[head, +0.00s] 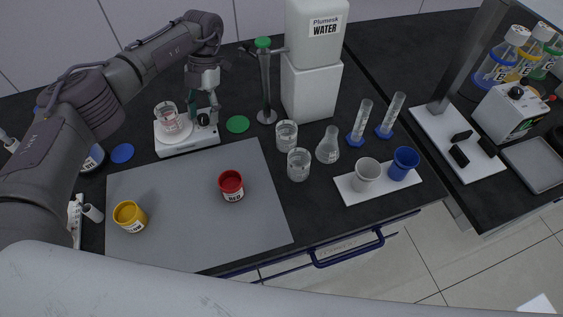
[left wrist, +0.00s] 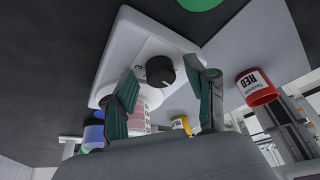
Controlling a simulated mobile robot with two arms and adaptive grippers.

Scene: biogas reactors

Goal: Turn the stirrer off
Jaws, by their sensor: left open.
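The white stirrer (head: 184,143) stands on the dark bench at the left, with a glass beaker of pinkish liquid (head: 168,119) on its round plate. Its black knob (head: 203,119) is on the right part of the stirrer. In the left wrist view the knob (left wrist: 160,71) shows close up with a white pointer line and a "3" beside it on the white body. My left gripper (head: 205,106) is over the knob. In the left wrist view its two green fingers (left wrist: 163,92) are apart, one on each side of the knob; I cannot tell whether they touch it. My right gripper is not in view.
A red jar (head: 231,185) and a yellow jar (head: 129,215) stand on the grey mat (head: 185,235). A green disc (head: 237,124) lies right of the stirrer. The water dispenser (head: 311,90), beakers (head: 298,163) and a flask (head: 328,147) stand farther right.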

